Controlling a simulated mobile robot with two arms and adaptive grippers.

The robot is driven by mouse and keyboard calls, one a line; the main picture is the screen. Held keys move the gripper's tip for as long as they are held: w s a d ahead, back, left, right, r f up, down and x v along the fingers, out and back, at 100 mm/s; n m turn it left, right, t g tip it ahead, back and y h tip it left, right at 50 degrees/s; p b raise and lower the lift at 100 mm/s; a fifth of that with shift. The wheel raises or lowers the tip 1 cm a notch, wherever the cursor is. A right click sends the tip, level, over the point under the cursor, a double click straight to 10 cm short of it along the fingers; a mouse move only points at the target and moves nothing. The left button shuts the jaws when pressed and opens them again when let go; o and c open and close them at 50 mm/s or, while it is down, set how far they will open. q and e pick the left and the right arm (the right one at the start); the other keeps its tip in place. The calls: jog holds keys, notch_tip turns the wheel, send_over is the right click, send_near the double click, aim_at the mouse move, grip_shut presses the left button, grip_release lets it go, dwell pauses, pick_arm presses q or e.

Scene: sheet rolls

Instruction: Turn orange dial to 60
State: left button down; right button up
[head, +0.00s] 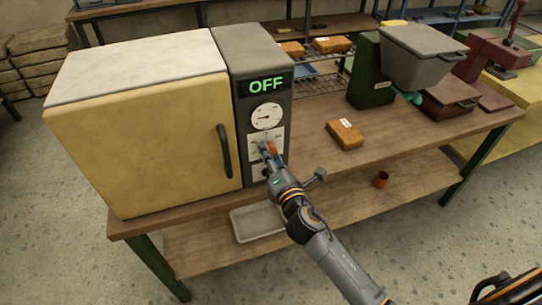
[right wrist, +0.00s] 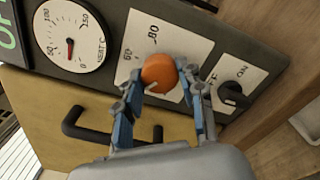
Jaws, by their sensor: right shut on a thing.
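The orange dial (head: 272,148) sits on a white scale plate on the oven's dark front panel. In the right wrist view the orange dial (right wrist: 159,70) is round with a pale mark on its lower edge. The printed numbers 60 and 80 show above and to its left; the rest of the scale is partly hidden. My right gripper (head: 268,156) is at the panel, its blue-padded fingers (right wrist: 161,80) on either side of the dial and shut on it. My left gripper is not in view.
The oven's display (head: 266,85) reads OFF. A heat gauge (right wrist: 70,36) sits beside the dial plate, its red needle low. A black ON switch (right wrist: 234,95) is on the other side. The oven door handle (head: 224,151) juts out nearby. An orange-brown block (head: 345,135) lies on the bench.

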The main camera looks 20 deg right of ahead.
jog(key=m, duration=1.1)
jog(key=shift+r, duration=0.1)
dwell(0.4)
jog(key=o, duration=1.2)
jog(key=s, duration=1.2)
jog(key=shift+d, duration=0.25)
